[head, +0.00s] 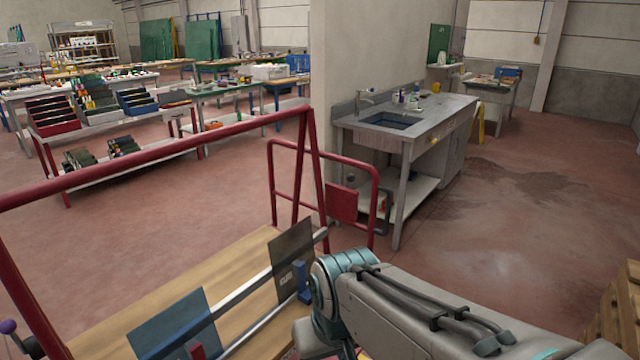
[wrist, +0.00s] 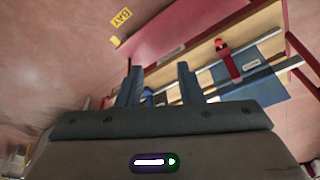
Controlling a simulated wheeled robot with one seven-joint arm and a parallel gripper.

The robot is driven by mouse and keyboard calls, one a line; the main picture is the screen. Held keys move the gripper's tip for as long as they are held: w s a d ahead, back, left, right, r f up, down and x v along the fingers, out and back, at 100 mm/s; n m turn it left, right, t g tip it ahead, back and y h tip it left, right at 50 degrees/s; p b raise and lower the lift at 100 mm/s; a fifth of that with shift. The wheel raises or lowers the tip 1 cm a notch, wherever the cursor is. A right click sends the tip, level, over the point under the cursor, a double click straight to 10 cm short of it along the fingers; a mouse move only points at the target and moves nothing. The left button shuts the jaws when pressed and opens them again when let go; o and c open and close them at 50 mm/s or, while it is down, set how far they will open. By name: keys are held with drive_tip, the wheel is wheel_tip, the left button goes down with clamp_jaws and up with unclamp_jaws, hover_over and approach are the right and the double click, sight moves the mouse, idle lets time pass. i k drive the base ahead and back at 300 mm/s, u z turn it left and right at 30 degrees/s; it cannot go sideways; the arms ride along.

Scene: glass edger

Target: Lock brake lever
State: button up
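In the wrist view, a red lever-like part with a round red knob (wrist: 228,62) stands over a blue plate (wrist: 262,88) with a label. A red part also shows at the bottom edge of the head view (head: 197,350). A purple knob on a dark stem (head: 8,327) is at the far left there. No label marks any of these as the brake lever. My gripper (wrist: 158,80) is open, its two fingers apart, left of the red lever and not touching it. A blue piece shows low between the fingers, partly hidden. In the head view my arm hides the gripper.
A red-framed cart (head: 160,153) has a wooden deck (head: 235,262), a metal rail (head: 245,290) and a dark upright plate (head: 293,258). A sink bench (head: 430,110) stands beyond it. Yellow floor lettering (wrist: 121,18) shows in the wrist view. Floor left of the cart is clear.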

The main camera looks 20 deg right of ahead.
sight(350, 178)
drive_tip(key=z, duration=0.5)
drive_tip(key=k, duration=0.6)
drive_tip(key=z, duration=1.2)
drive_tip(key=i, duration=2.7)
drive_tip(key=u, duration=1.45)
drive_tip(key=i, duration=0.85)
drive_tip(key=u, duration=0.8)
